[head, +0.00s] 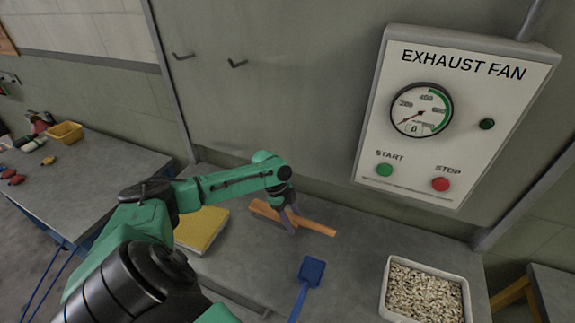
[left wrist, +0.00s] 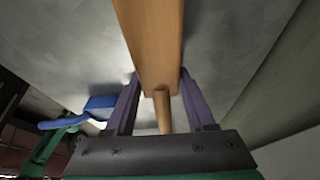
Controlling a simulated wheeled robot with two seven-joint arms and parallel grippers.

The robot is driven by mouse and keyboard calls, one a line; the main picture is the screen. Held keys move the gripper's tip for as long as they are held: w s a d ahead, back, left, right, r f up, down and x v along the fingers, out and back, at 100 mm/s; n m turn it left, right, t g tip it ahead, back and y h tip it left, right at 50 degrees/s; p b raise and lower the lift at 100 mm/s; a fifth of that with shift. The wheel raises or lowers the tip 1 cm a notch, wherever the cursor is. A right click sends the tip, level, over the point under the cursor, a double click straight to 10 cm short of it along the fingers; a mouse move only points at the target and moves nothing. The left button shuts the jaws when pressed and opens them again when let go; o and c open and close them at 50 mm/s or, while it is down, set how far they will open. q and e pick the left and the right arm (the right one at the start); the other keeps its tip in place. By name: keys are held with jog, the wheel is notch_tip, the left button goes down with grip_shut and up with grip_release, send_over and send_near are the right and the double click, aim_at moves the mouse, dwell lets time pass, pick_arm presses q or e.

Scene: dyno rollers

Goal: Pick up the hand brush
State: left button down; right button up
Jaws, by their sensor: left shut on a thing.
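The hand brush (head: 316,227) is a long orange-brown wooden piece at the back of the grey bench in the head view. My left gripper (head: 291,222) comes down over its middle and is shut on it. In the left wrist view the brush's wooden body (left wrist: 150,40) runs between the purple fingers of my left gripper (left wrist: 159,80), with a narrower handle part (left wrist: 163,112) towards the palm. Its bristles are not visible. I cannot tell whether it touches the bench. My right gripper is not in view.
A blue scoop (head: 312,271) lies in front of the brush. A white tray of pale chips (head: 387,290) stands to the right, and a yellow book-like block (head: 200,229) lies left. The exhaust fan panel (head: 455,115) is on the wall behind. Bench between scoop and tray is clear.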

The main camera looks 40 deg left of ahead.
aim_at(293, 219)
pick_arm(q)
notch_tip(293, 219, up, 20)
jog(key=b, duration=0.2)
jog(key=shift+b, duration=0.4)
